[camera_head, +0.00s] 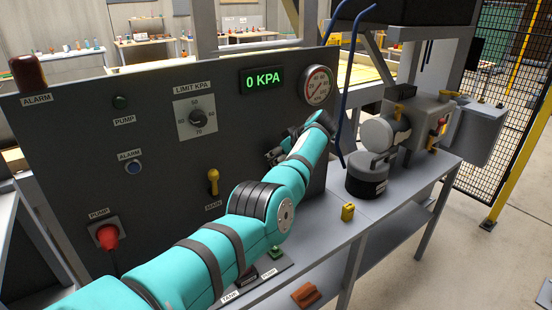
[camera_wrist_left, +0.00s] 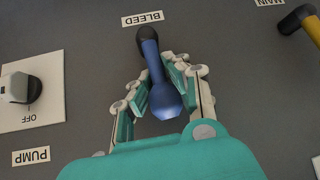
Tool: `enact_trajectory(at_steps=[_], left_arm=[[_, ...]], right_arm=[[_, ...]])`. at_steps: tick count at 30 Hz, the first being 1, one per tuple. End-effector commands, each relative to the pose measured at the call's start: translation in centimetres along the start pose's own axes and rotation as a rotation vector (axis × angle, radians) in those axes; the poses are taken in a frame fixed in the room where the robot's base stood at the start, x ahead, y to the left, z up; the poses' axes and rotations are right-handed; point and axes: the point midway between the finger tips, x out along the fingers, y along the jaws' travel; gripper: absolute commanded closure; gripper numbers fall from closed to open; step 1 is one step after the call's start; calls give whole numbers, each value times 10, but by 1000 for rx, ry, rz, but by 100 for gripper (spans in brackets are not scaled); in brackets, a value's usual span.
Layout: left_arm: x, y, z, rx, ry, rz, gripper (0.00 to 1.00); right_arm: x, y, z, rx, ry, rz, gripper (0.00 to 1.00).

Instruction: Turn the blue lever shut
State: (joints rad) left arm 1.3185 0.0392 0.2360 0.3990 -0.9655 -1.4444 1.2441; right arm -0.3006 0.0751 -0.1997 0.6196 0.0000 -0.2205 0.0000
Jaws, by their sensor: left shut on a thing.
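The blue lever (camera_wrist_left: 153,60) shows in the left wrist view, where the panel appears upside down. It has a dark hub beside the BLEED label (camera_wrist_left: 143,19), and its handle runs down the picture away from that label. My left gripper (camera_wrist_left: 162,88) is shut on the handle, with one finger on each side. In the head view my left gripper (camera_head: 273,156) is at the panel, right of the yellow MAIN lever (camera_head: 213,182). The blue lever is hidden there behind my gripper and arm. My right gripper is not in view.
The grey panel (camera_head: 70,170) carries a red PUMP switch (camera_head: 107,236), a limit dial (camera_head: 197,117), a "0 KPA" display (camera_head: 263,79) and a round gauge (camera_head: 317,86). A pump machine (camera_head: 425,115) stands right on the bench.

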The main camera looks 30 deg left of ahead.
Motion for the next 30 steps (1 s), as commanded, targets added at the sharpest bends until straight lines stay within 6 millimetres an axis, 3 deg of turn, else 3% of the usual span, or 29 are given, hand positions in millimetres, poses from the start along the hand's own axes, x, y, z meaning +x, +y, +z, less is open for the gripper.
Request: enact_trajectory(at_steps=[1,2,9,20,30], left_arm=[[-5,4,-4,-9,5,18,100],[-5,4,-4,-9,5,19,86],[-3,3,-3,-5,3,12,54],[-7,2,-1,-3,2,8,54],[-73,3,0,-3,1,13,54]], right_arm=[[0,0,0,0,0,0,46],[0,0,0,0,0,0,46],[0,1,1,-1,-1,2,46],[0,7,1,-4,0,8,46],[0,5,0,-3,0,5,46]])
